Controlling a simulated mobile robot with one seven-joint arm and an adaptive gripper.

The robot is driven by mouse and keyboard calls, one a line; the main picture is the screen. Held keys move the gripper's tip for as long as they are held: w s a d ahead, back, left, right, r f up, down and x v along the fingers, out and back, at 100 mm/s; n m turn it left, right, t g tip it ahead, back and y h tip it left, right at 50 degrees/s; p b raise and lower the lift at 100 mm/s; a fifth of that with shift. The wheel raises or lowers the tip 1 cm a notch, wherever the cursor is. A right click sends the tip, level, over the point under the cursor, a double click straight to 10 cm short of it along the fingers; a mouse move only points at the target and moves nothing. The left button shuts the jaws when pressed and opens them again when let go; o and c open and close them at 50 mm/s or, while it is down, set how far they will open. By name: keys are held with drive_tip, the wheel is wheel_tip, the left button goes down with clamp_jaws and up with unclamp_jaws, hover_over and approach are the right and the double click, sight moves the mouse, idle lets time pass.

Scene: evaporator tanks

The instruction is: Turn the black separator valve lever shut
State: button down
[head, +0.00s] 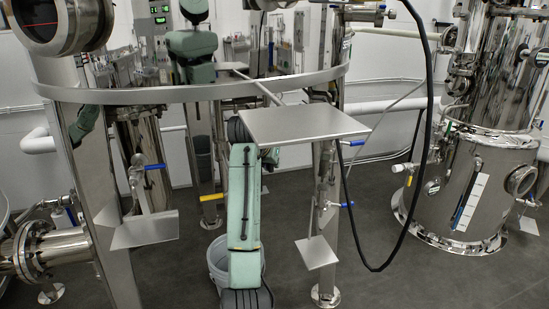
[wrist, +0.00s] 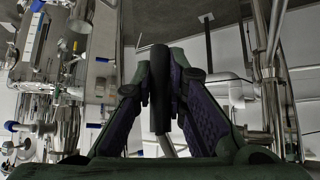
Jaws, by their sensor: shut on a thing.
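The black lever (wrist: 160,88) shows in the wrist view as a dark, upright cylindrical handle in the middle of the picture. My gripper (wrist: 160,80) has one finger on each side of it and is shut on it. A thin grey rod runs down from the handle's lower end. The valve body at the other end is not clear in the wrist view. In the head view my green arm rises behind the flat steel plate and the ring. The lever and my fingertips cannot be made out there.
The flat steel plate (head: 305,124) and a curved steel ring (head: 190,93) lie close around my arm. Blue-handled valves (head: 155,167) sit on the legs. A black hose (head: 424,150) hangs at right, before a large steel tank (head: 475,190). A grey bucket (head: 217,262) stands on the floor.

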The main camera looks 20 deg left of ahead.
drive_tip(key=shift+s+a+f, duration=0.15)
drive_tip(key=shift+a, duration=0.05)
idle(0.3)
drive_tip(key=c, duration=1.6)
unclamp_jaws()
drive_tip(key=v, duration=1.2)
